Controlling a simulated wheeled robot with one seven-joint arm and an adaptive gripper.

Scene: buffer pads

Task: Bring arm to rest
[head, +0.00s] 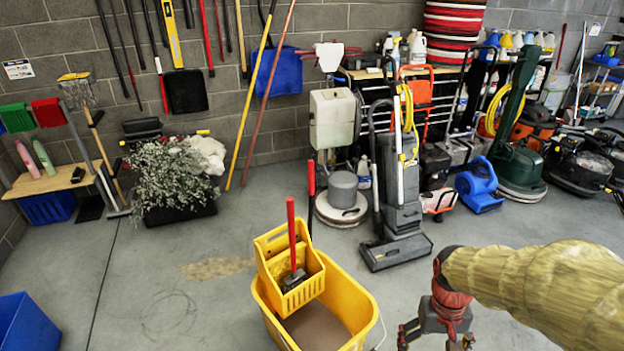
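My arm comes in from the right edge of the head view in a tan, quilted cover, with a red joint near its end. My gripper (437,341) hangs below that joint at the bottom edge, just right of the yellow mop bucket. Two dark finger parts show spread apart, with nothing visible between them. Their tips are at or past the frame's lower edge, so I cannot see them fully.
A yellow mop bucket (352,305) with a red-handled tool stands close left of my gripper. A grey upright vacuum (400,200) and a blue blower (478,183) stand behind. A blue bin (25,325) is at lower left. The middle-left floor is clear.

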